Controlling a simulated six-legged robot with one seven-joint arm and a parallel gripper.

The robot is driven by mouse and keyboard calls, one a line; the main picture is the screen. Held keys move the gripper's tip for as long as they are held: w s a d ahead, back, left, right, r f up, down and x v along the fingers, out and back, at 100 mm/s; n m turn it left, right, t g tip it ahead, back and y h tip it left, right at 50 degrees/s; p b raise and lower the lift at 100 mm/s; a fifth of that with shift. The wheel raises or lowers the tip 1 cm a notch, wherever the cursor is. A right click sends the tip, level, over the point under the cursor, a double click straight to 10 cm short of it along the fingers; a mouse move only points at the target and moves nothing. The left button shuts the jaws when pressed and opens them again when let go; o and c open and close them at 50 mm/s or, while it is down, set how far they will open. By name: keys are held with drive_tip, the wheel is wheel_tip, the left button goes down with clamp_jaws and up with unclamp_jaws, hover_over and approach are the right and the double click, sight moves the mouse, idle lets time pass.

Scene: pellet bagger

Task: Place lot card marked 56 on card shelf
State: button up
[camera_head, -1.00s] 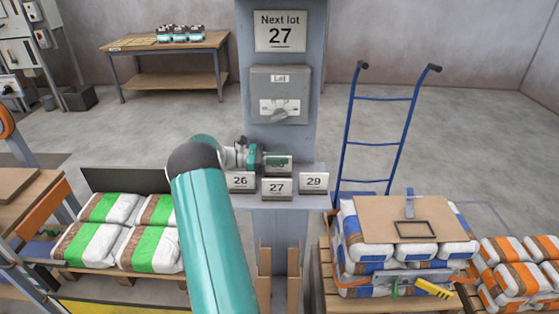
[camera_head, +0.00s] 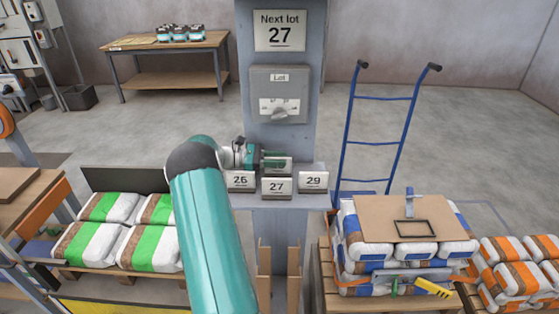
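The card shelf (camera_head: 302,201) is a grey ledge on the front of the column. White cards 26 (camera_head: 240,181), 27 (camera_head: 277,187) and 29 (camera_head: 314,181) stand on it. My teal and grey gripper (camera_head: 276,157) points right, just above and behind card 27. A small pale card (camera_head: 277,168) shows at its fingers, above card 27. Its number is not readable now, and the fingers partly cover it. I cannot tell whether the fingers grip it or whether it rests on the shelf.
The column (camera_head: 252,137) carries a "Next lot 27" sign (camera_head: 280,31) and a lot dial box (camera_head: 279,94). A blue hand truck (camera_head: 380,146) stands to the right. Stacked bags (camera_head: 408,253) sit at front right and green-striped bags (camera_head: 122,232) at left.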

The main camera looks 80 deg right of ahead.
drive_tip(key=v, duration=1.1)
drive_tip(key=shift+w, duration=0.2)
drive_tip(key=shift+w+a+r, duration=0.15)
drive_tip(key=shift+w+a, duration=0.05)
drive_tip(key=w+a+r+t, duration=0.4)
drive_tip(key=a, duration=0.6)
drive_tip(key=w+a+r+t+h, duration=0.1)
drive_tip(key=w+a+r+t, duration=0.35)
drive_tip(key=a, duration=0.45)
drive_tip(key=w+a+r+t, duration=0.3)
drive_tip(key=a+r+t, duration=0.15)
drive_tip(key=a, duration=0.55)
drive_tip(key=s+a+m+t+y, duration=0.1)
drive_tip(key=s+a+t, duration=0.1)
drive_tip(key=a, duration=0.8)
drive_tip(key=s+a+t+y, duration=0.2)
drive_tip(key=s+a+t, duration=0.1)
drive_tip(key=a, duration=0.8)
drive_tip(key=s+a+m+t+y, duration=0.1)
drive_tip(key=a+t, duration=0.4)
drive_tip(key=a, duration=0.5)
drive_tip(key=shift+s+a+f+m+y, duration=0.3)
drive_tip(key=shift+s+y, duration=0.2)
drive_tip(key=shift+s, duration=0.55)
